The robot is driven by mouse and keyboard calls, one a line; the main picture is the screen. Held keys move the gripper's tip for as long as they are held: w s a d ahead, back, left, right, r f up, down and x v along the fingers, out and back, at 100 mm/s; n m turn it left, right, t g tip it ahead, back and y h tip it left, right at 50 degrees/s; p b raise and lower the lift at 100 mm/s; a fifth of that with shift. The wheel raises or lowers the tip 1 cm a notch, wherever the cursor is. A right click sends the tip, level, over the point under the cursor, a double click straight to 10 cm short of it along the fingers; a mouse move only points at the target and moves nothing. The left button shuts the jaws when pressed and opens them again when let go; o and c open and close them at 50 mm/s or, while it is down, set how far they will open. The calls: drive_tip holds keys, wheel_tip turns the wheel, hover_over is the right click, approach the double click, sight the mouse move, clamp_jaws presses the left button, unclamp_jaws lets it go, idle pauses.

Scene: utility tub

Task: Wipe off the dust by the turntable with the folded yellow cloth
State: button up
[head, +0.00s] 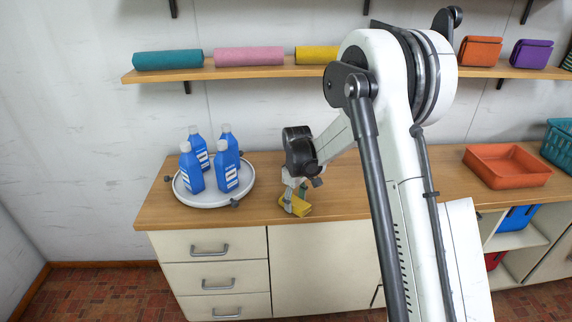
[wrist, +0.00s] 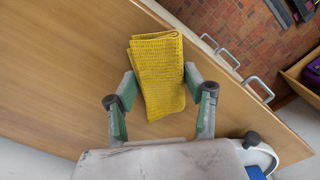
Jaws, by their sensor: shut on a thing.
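The folded yellow cloth (head: 300,208) is at the front part of the wooden counter, right of the turntable. In the wrist view the cloth (wrist: 157,72) lies between the two green-and-grey fingers of my gripper (wrist: 160,88). My gripper (head: 293,192) is shut on it, low over the counter; I cannot tell whether the cloth touches the wood. The round white turntable (head: 207,202) stands at the counter's left end and bears several blue bottles (head: 228,177). I cannot make out dust in either view; my gripper and arm hide part of the counter.
An orange tray (head: 507,182) and a teal basket (head: 560,143) stand on the counter at the right. A wall shelf (head: 225,73) with rolled and folded cloths runs above. Bare counter (head: 350,200) lies right of my gripper. Drawers with handles are below the front edge.

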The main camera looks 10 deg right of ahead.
drive_tip(key=shift+w+d+f+b, duration=0.1)
drive_tip(key=shift+w+d+b, duration=0.1)
drive_tip(key=shift+w, duration=1.2)
drive_tip(key=shift+w+d+r+b, duration=0.1)
drive_tip(key=shift+w+d+b, duration=0.05)
drive_tip(key=shift+w, duration=1.25)
drive_tip(key=shift+w+d+f+b, duration=0.1)
drive_tip(key=shift+w+d+b, duration=0.1)
drive_tip(key=shift+w, duration=1.2)
drive_tip(key=shift+w+d+r, duration=0.15)
drive_tip(key=shift+w+r, duration=0.05)
drive_tip(key=shift+w, duration=0.8)
wheel_tip(320, 180, up, 4)
drive_tip(key=shift+s+f+p, duration=0.1)
drive_tip(key=shift+s+p, duration=0.05)
drive_tip(key=shift+p, duration=0.35)
drive_tip(key=shift+r, duration=0.3)
wheel_tip(320, 180, up, 4)
drive_tip(key=shift+f+p, duration=0.1)
drive_tip(key=shift+p, duration=0.65)
